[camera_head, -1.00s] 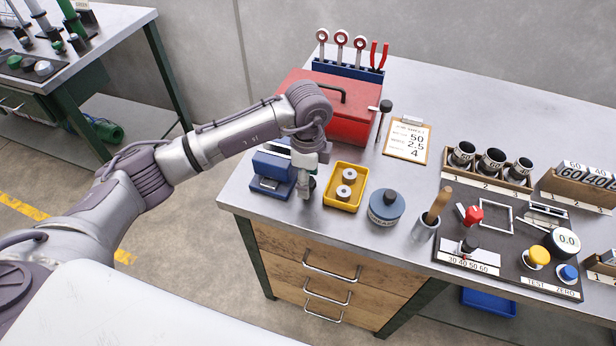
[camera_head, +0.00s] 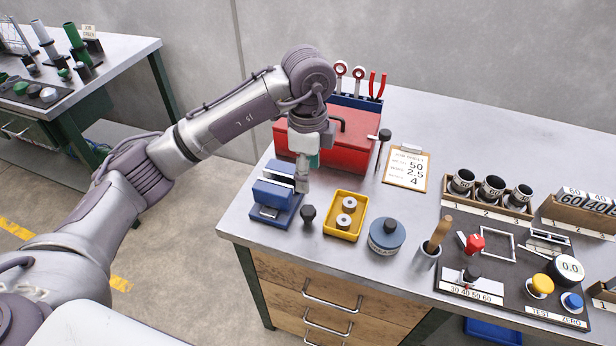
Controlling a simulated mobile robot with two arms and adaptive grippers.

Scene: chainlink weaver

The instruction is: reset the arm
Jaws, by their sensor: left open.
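My left arm reaches in from the left over the near left end of the workbench. Its gripper (camera_head: 302,184) points down beside the blue vise-like block (camera_head: 272,196), just above the bench. The gripper is open, and I see nothing held in it; its fingertips are small and partly hard to make out. A small dark knob (camera_head: 308,215) stands on the bench just in front of the gripper. My right gripper is not in view.
A red toolbox (camera_head: 345,148) stands behind the gripper. A yellow tray (camera_head: 357,229) with two rings and a round blue-grey tin (camera_head: 387,236) are to its right. A clipboard (camera_head: 407,170) and a dark panel (camera_head: 475,262) with knobs lie further right.

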